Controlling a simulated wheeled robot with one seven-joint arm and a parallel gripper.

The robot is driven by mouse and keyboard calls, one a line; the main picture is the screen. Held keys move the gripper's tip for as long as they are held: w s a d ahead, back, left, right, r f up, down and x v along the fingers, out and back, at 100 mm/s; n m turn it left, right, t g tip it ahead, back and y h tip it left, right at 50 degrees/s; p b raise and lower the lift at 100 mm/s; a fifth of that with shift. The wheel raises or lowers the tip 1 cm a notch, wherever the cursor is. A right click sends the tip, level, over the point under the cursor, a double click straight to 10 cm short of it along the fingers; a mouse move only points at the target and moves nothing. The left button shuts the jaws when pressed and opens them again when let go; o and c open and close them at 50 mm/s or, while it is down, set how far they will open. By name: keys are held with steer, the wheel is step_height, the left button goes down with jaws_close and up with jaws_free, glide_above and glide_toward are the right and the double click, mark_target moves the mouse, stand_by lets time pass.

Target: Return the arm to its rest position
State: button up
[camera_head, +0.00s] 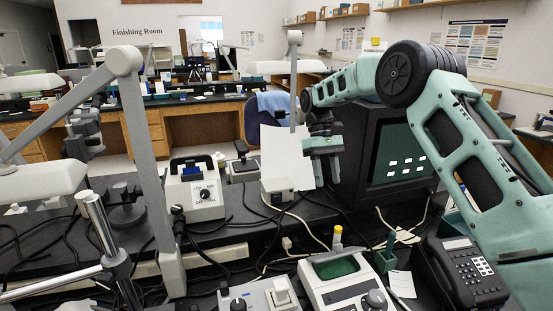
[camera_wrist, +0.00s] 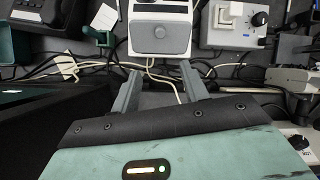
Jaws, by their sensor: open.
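My teal arm reaches in from the right of the head view, bent over at a high elbow. My gripper (camera_head: 327,180) hangs pointing down above the dark bench, just left of the monitor (camera_head: 403,155). In the wrist view my gripper's two grey fingers (camera_wrist: 161,70) stand apart with nothing between them. Cables and bench surface show beyond the fingers.
A white device with a green window (camera_head: 337,267) sits at the front of the bench. A black desk phone (camera_head: 462,270) stands right of it, under my arm. A grey lamp arm (camera_head: 140,140) rises at left. Loose cables cross the bench.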

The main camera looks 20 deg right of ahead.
steer(key=shift+a, duration=0.1)
